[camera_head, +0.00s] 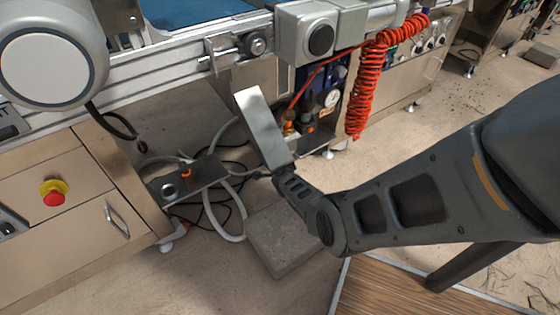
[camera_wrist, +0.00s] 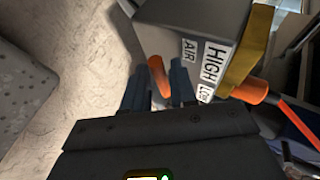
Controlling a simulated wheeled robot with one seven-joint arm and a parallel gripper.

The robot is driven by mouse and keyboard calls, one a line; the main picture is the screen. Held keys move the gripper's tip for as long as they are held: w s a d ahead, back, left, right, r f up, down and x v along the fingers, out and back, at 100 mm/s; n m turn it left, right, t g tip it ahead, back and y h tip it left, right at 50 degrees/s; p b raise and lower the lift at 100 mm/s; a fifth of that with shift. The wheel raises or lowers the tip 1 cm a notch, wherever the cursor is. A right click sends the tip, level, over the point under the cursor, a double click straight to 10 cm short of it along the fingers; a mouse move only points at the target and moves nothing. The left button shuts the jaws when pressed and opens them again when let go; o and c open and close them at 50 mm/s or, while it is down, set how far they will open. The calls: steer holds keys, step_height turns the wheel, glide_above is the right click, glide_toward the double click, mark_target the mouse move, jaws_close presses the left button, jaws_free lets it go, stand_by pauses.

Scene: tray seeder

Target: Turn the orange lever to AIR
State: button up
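The orange lever (camera_wrist: 158,76) shows in the wrist view as a short rounded bar beside a grey box (camera_wrist: 190,20). The box carries white labels reading AIR (camera_wrist: 190,50), HIGH and LOW (camera_wrist: 212,65). My gripper (camera_wrist: 159,82) has its two dark fingers apart, one on each side of the lever. A narrow gap shows between them, and I see no clear grip on the lever. The lever's lower end is hidden by my gripper body. In the head view my arm reaches in from the right, and I cannot make out the fingers or the lever there.
A yellow-brass block (camera_wrist: 247,52) with an orange fitting and hose sits right of the labels. In the head view, a coiled red hose (camera_head: 368,85) hangs near the arm. A grey slab (camera_head: 283,238) and loose pale tubes (camera_head: 228,225) lie below. A red emergency button (camera_head: 54,197) is at left.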

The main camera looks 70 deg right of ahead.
steer(key=shift+a+r, duration=0.1)
steer(key=p+v, duration=0.6)
steer(key=v, duration=0.1)
steer(key=shift+a+p, duration=0.25)
steer(key=shift+p, duration=0.05)
steer(key=shift+s+r, duration=0.1)
steer(key=shift+s, duration=0.05)
stand_by(0.4)
